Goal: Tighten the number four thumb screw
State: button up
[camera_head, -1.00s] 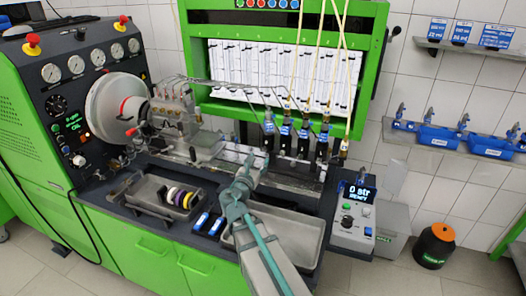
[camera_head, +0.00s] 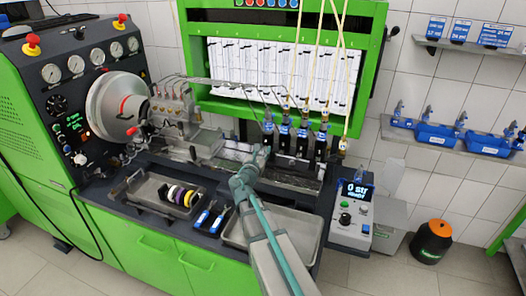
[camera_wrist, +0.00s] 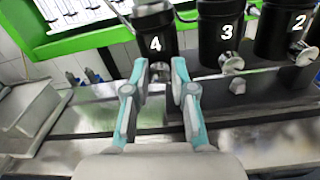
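The black cylinder marked 4 (camera_wrist: 154,36) stands at the top of the wrist view, left of the 3 and 2 cylinders. Its metallic thumb screw (camera_wrist: 160,72) shows small at its lower front. My gripper (camera_wrist: 158,70) has its two teal-and-grey fingers apart, one on each side of this screw. I cannot tell whether either finger touches it. In the head view, my gripper (camera_head: 261,153) is just in front of the leftmost black holder (camera_head: 268,142) of the row, and the arm hides part of the rail. The number four screw is not distinguishable there.
Cylinder 3 (camera_wrist: 226,35) and its screw (camera_wrist: 232,64) are close on the right. Cylinder 2 (camera_wrist: 284,32) is farther right. A grey tray (camera_head: 308,228) lies below my arm. A tray with coloured rings (camera_head: 138,190) and blue-handled tools (camera_head: 203,218) are to the left.

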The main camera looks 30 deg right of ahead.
grip_shut()
